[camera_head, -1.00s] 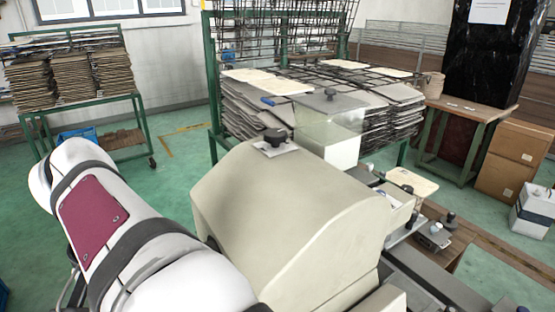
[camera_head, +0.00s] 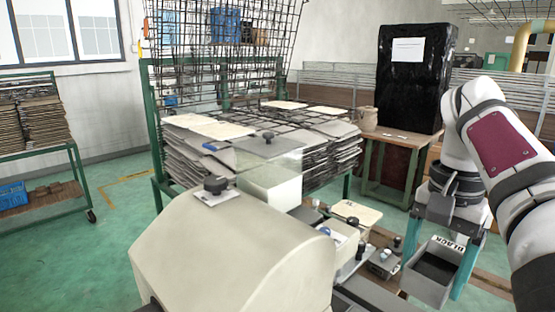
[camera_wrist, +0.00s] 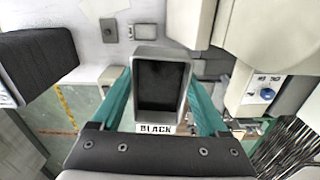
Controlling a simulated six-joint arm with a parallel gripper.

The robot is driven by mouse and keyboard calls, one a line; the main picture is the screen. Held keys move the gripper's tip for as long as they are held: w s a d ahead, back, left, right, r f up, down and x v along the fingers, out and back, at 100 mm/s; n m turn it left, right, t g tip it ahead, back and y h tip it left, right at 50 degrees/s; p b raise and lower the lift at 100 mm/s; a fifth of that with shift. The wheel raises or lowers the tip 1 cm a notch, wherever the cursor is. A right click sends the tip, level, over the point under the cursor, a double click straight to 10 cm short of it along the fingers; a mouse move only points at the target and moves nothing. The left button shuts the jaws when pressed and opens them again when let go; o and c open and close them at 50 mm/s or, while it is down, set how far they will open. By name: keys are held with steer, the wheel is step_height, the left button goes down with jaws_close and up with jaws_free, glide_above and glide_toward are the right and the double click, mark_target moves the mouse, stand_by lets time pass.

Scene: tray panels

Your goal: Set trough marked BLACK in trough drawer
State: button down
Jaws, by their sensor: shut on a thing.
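The trough marked BLACK (camera_head: 433,270) is a grey open-topped box with dark contents, at the lower right of the head view. In the wrist view the trough (camera_wrist: 160,59) sits centrally, its white BLACK label on the side nearest my wrist. My gripper (camera_head: 438,262) has teal fingers on both sides of the trough and is shut on it; the fingers also show in the wrist view (camera_wrist: 158,100). The trough looks upright and held in the air, to the right of the cream machine. I cannot pick out the trough drawer for certain in either view.
A cream machine with a rounded cover (camera_head: 235,255) fills the lower middle. Small knobbed parts (camera_head: 385,258) lie between it and my gripper. A stacked rack (camera_head: 250,150) stands behind. A green-framed table (camera_head: 395,145) with a black wrapped block (camera_head: 413,75) stands at the back right.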

steer(key=s+d+f+n, duration=0.1)
steer(key=s+d+f, duration=0.1)
steer(key=d, duration=0.4)
steer(key=s+d+f+n, duration=0.1)
steer(key=s+d+f, duration=0.15)
steer(key=d, duration=0.45)
steer(key=w+a+f+n, duration=0.4)
steer(key=w+f+n, duration=0.1)
steer(key=w+f, duration=0.2)
steer(key=w+a+f+n, duration=0.4)
steer(key=w+f+n, duration=0.2)
steer(key=f, duration=0.1)
steer(key=w+a+f+n, duration=0.4)
steer(key=w+f+n, duration=0.1)
steer(key=w+f, duration=0.2)
steer(key=shift+w+a+f+n, duration=0.1)
steer(key=shift+w+f+n, duration=0.2)
steer(key=shift+n, duration=0.1)
step_height(320, 180, down, 4)
steer(key=shift+w+a+f, duration=0.1)
